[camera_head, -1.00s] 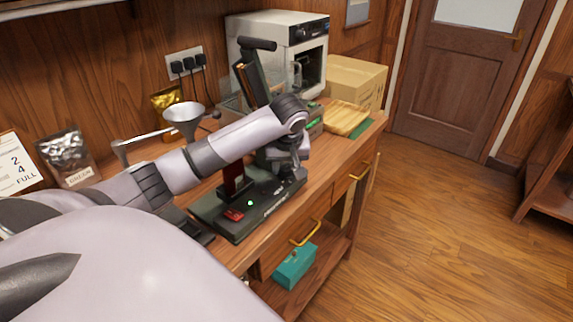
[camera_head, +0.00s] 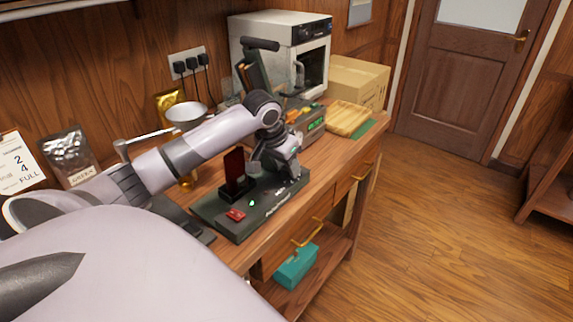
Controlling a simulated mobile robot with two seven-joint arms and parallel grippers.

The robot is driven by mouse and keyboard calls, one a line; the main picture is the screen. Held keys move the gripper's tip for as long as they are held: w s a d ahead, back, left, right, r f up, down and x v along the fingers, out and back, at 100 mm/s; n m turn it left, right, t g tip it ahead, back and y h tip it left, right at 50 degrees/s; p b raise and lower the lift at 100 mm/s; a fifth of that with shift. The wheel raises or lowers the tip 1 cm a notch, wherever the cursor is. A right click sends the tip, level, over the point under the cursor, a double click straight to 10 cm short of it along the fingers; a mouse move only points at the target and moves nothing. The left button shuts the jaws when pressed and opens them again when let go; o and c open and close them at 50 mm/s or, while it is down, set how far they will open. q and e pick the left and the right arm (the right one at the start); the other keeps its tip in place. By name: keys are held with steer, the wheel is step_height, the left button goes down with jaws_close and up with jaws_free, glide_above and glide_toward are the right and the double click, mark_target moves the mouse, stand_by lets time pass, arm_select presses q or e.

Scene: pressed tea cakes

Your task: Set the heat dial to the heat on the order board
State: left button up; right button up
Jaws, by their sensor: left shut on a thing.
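The order board (camera_head: 20,165) is a white card at the left edge, showing "2", "4" and "FULL"; its smaller words are too small to read. The tea press (camera_head: 240,212) has a dark base with a red switch (camera_head: 236,214), a small green light and a dark red upright block. My left gripper (camera_head: 287,172) points down at the right part of this base, shut on the heat dial. The gripper hides the dial, so its setting cannot be read. My right gripper is not in view.
Behind the press are a scale with a green display (camera_head: 316,124), a metal funnel (camera_head: 186,113), a white oven (camera_head: 285,50), a wooden tray (camera_head: 348,118) and a cardboard box (camera_head: 358,82). A silver pouch (camera_head: 68,155) stands at left. Open floor lies to the right.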

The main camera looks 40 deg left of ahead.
arm_select(q)
steer(key=shift+m, duration=0.3)
steer(key=o, duration=1)
steer(key=shift+v, duration=3.6)
